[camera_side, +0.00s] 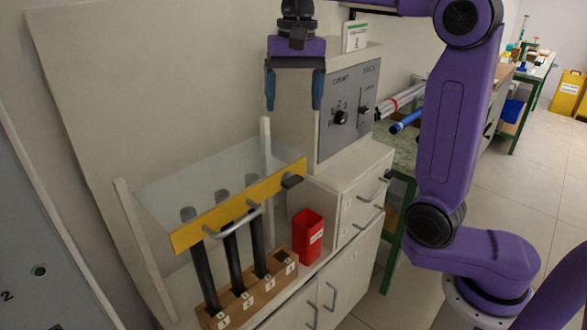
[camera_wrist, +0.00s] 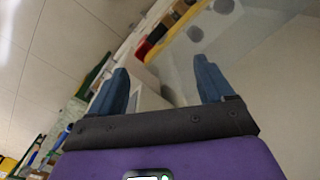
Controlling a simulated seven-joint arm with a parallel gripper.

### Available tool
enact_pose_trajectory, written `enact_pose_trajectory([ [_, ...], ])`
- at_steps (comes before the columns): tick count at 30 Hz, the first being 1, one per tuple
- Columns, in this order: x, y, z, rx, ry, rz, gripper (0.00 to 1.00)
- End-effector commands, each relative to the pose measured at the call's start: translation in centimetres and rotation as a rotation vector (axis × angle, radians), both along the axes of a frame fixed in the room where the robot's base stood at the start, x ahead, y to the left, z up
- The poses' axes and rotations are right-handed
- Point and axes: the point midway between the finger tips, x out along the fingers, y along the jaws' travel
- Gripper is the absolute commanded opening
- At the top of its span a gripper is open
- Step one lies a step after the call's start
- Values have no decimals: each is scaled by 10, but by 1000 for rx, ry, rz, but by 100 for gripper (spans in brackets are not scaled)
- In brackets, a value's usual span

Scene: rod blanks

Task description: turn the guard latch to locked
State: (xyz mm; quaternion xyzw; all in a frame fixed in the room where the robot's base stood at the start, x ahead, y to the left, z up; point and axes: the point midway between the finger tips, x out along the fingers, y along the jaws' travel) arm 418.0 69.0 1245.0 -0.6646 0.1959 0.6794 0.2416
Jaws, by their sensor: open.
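The guard is a clear panel (camera_side: 205,170) with a yellow front bar (camera_side: 190,235) and a grey handle (camera_side: 232,222). A dark latch (camera_side: 292,181) sits near the bar's right end and sticks out from it. I cannot read whether it stands at locked. Several dark rods (camera_side: 205,280) stand upright behind the bar in a numbered wooden rack (camera_side: 250,298). My gripper (camera_side: 293,100) is open and empty, pointing down, well above the latch and apart from it. Its two blue fingers also show in the wrist view (camera_wrist: 160,75); I cannot make out the latch there.
A red bin (camera_side: 307,236) stands right of the rack. A grey control panel (camera_side: 348,110) with a knob and a slider is on the cabinet just right of my gripper. A white post (camera_side: 266,142) rises at the guard's back corner. Air between gripper and latch looks clear.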

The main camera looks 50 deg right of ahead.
Motion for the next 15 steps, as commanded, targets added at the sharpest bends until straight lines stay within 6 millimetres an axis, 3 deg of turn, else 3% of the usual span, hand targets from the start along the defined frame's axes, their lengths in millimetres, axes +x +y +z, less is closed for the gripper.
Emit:
enact_pose_trajectory([
  [7, 0, -6, 3, -16, -27, 443, 81],
  [15, 0, -7, 2, -23, -35, 628, 81],
])
